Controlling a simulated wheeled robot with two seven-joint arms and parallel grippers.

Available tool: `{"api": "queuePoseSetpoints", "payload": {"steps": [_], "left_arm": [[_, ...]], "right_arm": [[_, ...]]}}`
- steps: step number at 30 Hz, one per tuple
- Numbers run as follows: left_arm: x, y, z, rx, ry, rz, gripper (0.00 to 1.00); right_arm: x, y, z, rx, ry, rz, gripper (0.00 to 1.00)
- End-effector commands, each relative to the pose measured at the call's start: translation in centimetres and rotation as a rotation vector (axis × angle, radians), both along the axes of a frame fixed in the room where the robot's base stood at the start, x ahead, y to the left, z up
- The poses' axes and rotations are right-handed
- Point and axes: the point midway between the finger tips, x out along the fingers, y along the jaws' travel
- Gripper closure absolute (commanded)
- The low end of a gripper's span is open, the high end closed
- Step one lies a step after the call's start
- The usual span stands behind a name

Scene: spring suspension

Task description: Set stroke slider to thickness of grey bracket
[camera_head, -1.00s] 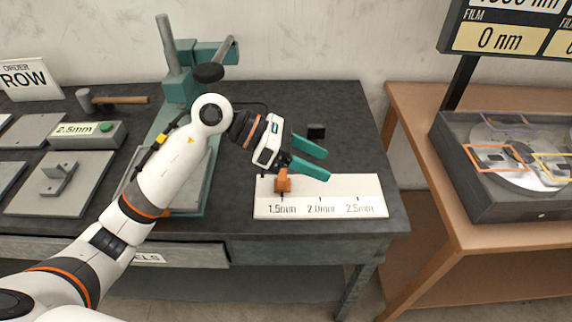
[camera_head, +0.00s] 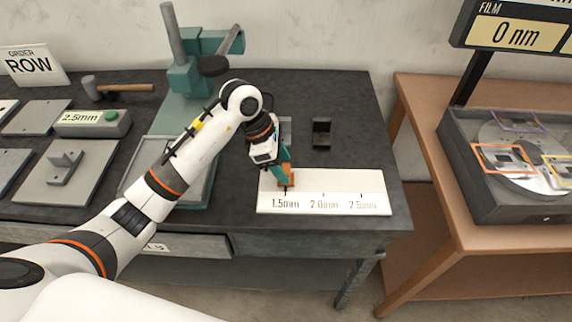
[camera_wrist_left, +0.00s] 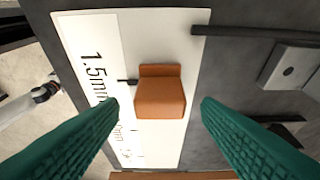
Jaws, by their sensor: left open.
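The stroke slider is an orange block (camera_head: 287,181) on a white scale plate (camera_head: 345,185) marked 1.5mm, 2.0mm and 2.5mm. It stands at the 1.5mm mark. In the left wrist view the orange block (camera_wrist_left: 160,97) lies between and just beyond the open green fingers, touching neither. My left gripper (camera_head: 284,174) is over the block, pointing down, and it also shows in the left wrist view (camera_wrist_left: 160,115). The grey bracket (camera_head: 64,167) stands on a grey plate at the left of the table. A display (camera_head: 92,119) near it reads 2.5mm. My right gripper is not in view.
A green press (camera_head: 193,72) stands behind my left arm. A dark block (camera_head: 321,132) sits behind the scale. A brown table (camera_head: 440,200) is at the right.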

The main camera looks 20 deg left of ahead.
Motion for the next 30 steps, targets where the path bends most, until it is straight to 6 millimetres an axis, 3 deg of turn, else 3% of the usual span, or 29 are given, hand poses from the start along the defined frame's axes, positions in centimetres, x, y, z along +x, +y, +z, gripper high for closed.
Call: {"api": "queuePoseSetpoints", "payload": {"steps": [6,16,27,30], "left_arm": [[0.2,-0.9,-2.0,-0.001,0.001,0.001,0.42],[0.3,-1.0,-2.4,-0.001,-0.002,-0.001,0.42],[0.3,-1.0,-2.4,-0.001,-0.001,0.000,1.00],[0.3,-1.0,-2.4,-0.001,-0.002,-0.001,1.00]], "right_arm": [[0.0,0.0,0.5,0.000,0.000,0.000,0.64],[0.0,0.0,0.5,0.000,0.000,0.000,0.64],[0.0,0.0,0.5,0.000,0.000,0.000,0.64],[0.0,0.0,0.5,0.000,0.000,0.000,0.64]]}}
